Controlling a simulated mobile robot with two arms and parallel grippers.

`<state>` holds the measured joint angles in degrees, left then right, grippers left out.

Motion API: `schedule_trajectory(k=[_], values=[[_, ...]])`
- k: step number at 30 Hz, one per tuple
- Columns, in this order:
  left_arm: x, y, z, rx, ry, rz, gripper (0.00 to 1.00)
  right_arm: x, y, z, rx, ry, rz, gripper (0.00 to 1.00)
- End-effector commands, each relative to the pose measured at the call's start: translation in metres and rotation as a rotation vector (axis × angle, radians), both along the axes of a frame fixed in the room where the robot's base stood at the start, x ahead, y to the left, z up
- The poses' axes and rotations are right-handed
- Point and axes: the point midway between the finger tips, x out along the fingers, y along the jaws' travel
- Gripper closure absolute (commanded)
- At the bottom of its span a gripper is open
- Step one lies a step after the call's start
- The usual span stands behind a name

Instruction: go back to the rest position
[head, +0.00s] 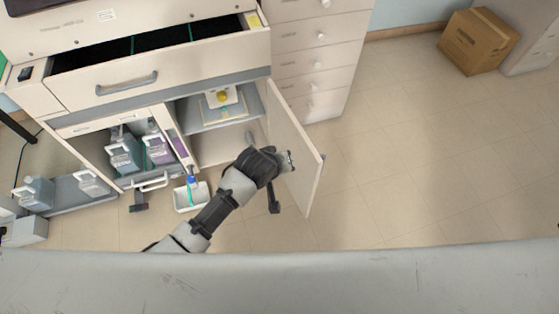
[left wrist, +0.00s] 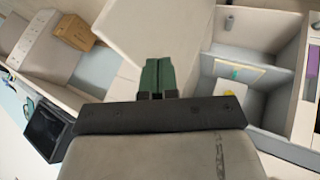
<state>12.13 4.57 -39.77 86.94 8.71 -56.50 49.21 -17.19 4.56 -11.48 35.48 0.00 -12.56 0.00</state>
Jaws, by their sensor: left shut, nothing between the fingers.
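My left arm reaches in from the bottom of the head view, and its hand is in front of the open cabinet door (head: 300,155). In the left wrist view the green fingers of my left gripper (left wrist: 158,75) are together with nothing between them. The pale door panel (left wrist: 165,25) shows beyond the fingertips. I cannot tell whether the hand touches the door. My right gripper is in neither view.
The open compartment (head: 225,150) has a shelf holding a yellow-topped item (head: 222,97). A drawer (head: 150,75) is open above. A cardboard box (head: 478,41) stands far right; the floor between is clear.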

Motion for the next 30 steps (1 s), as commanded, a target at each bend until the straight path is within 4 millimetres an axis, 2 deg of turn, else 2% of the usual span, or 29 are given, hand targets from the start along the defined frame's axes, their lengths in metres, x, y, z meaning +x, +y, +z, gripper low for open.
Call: schedule_trajectory(k=[4, 11, 14, 17, 20, 21, 23, 26, 27, 29, 30], values=[[-0.006, 0.003, 0.009, 0.001, 0.0, 0.0, 1.0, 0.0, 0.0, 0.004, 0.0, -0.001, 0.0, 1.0], [-0.007, 0.005, 0.01, 0.002, 0.001, 0.0, 1.0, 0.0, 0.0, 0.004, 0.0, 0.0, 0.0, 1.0], [-0.01, 0.012, -0.002, 0.02, 0.012, -0.001, 1.0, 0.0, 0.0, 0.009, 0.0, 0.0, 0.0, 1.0], [-0.021, 0.035, -0.034, 0.07, 0.036, -0.006, 1.0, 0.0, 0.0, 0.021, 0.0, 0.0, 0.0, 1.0], [-0.049, 0.07, -0.083, 0.144, 0.076, -0.027, 1.0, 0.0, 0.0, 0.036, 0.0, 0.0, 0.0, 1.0], [-0.065, 0.087, -0.104, 0.178, 0.095, -0.041, 1.0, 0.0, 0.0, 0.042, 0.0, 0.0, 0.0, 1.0], [-0.094, 0.11, -0.133, 0.225, 0.121, -0.065, 1.0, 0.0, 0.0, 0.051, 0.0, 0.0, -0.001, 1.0], [-0.149, 0.147, -0.173, 0.298, 0.17, -0.112, 1.0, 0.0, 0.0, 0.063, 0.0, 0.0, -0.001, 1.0], [-0.174, 0.16, -0.186, 0.324, 0.19, -0.133, 1.0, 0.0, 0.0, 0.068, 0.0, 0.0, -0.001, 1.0], [-0.212, 0.18, -0.202, 0.36, 0.222, -0.166, 1.0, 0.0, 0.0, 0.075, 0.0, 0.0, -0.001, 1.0], [-0.238, 0.192, -0.211, 0.382, 0.243, -0.189, 1.0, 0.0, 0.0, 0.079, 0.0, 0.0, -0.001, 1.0]])
